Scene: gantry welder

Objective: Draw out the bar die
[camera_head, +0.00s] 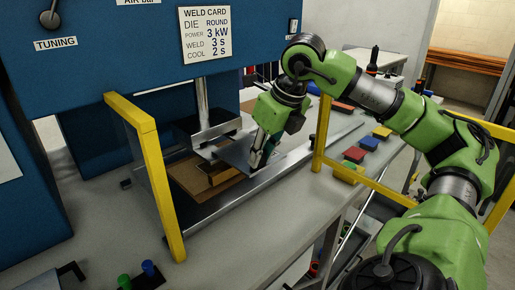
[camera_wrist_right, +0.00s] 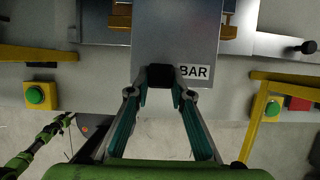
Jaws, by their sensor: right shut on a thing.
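The bar die (camera_head: 236,151) is a flat grey metal plate under the press ram in the head view. In the right wrist view the plate (camera_wrist_right: 175,40) carries a white BAR label and a dark knob on its near edge. My right gripper (camera_wrist_right: 160,78) is shut on that knob, its fingers on either side. In the head view my right gripper (camera_head: 258,157) reaches down at the plate's right end. The plate's underside is hidden. A small green and black arm part, likely my left arm, shows at the lower left of the wrist view, too small to read its jaws.
Yellow guard frames (camera_head: 155,180) stand left and right of the press opening. A brown work board (camera_head: 197,178) lies below the die on a metal bed. Several coloured blocks (camera_head: 369,143) sit right on the grey bench (camera_head: 270,225). The bench front is mostly clear.

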